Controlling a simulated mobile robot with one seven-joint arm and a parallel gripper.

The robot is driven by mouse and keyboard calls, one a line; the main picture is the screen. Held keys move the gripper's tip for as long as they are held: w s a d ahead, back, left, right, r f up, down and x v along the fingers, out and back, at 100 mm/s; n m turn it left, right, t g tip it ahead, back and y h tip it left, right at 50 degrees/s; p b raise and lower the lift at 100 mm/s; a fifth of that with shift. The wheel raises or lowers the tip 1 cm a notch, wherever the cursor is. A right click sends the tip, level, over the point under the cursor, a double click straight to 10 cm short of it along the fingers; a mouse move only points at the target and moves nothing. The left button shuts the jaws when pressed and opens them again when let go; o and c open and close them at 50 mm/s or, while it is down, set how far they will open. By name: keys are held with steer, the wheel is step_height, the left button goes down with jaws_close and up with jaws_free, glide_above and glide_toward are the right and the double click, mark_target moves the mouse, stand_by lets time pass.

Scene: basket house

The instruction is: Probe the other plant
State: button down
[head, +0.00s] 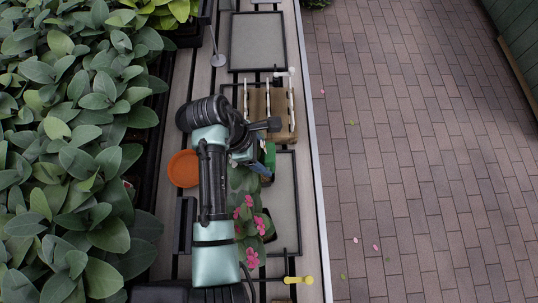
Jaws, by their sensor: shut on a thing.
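A plant with pink flowers and broad green leaves (254,226) stands on the bench, partly under my arm. My gripper (262,166) is just above its upper end, pointing down and mostly hidden by my wrist. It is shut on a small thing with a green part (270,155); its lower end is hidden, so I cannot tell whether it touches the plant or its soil. Large leafy plants (75,130) fill the left side, and a yellow-green plant (172,10) is at the top.
A wooden rack (275,126) holding upright white-tipped sticks is just beyond my gripper. An orange round dish (183,168) lies left of my arm. A yellow tool (298,280) lies near the bench's right edge. A grey tray (257,42) is farther up.

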stand_by(0.6)
jaws_free()
steer(key=p+v, duration=0.2)
steer(key=v, duration=1.1)
steer(key=shift+p, duration=0.3)
